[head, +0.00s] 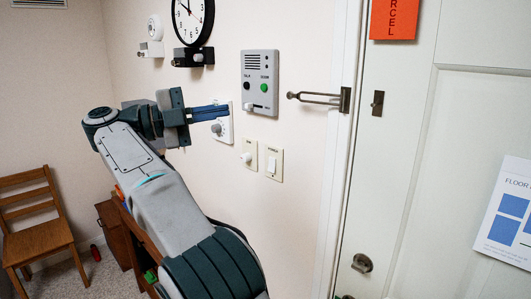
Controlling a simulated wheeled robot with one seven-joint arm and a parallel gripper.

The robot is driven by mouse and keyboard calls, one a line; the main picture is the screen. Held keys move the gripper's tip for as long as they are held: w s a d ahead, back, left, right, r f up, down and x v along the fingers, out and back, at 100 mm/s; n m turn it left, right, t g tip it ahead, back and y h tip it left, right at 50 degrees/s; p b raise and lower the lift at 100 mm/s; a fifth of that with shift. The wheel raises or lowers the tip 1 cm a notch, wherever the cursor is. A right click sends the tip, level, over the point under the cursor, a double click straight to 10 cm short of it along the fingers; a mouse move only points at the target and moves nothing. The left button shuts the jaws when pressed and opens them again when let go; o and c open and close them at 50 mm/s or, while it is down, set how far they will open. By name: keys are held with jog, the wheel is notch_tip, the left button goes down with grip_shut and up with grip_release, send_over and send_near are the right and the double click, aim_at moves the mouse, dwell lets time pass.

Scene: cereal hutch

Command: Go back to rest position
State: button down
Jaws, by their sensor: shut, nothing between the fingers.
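My gripper (222,111) is raised in front of the wall at the left of the head view, its blue fingers pointing right. The fingers are together and hold nothing. They partly cover a white plate with a round dial (217,129). A grey intercom panel (260,83) with a black button and a green button is on the wall just right of the fingertips. I cannot tell how far the fingertips are from the wall.
Two switch plates (261,160) are below the intercom. A metal swing-bar latch (320,98) juts out beside the white door (410,190), which has a knob (362,263). A wall clock (192,20) is above. A wooden chair (38,235) and low cabinet (113,234) stand left.

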jog(key=w+d+r+n+t+y, duration=1)
jog(key=w+d+n+t+y, duration=0.2)
jog(key=n+t, duration=0.55)
jog(key=s+d+f+n+g+y, duration=0.2)
jog(key=s+f+n+g+y, duration=0.3)
jog(key=f, duration=0.6)
jog(key=s+d+f+n+g+y, duration=0.2)
jog(key=s+f+n+g+y, duration=0.2)
jog(key=s+f+n, duration=0.45)
jog(key=s+d+f+g+h, duration=0.1)
jog(key=s+d+f+g, duration=0.2)
jog(key=s+f, duration=0.4)
jog(key=s+d+f+m+g+h, duration=0.1)
jog(key=s+d+f+g, duration=0.2)
jog(key=s+f, duration=0.4)
jog(key=s+d+f+g, duration=0.3)
jog(key=s+f+g, duration=0.1)
jog(key=s+f, duration=0.4)
notch_tip(320, 180, down, 2)
jog(key=shift+d+h, duration=0.15)
jog(key=shift+h, duration=0.25)
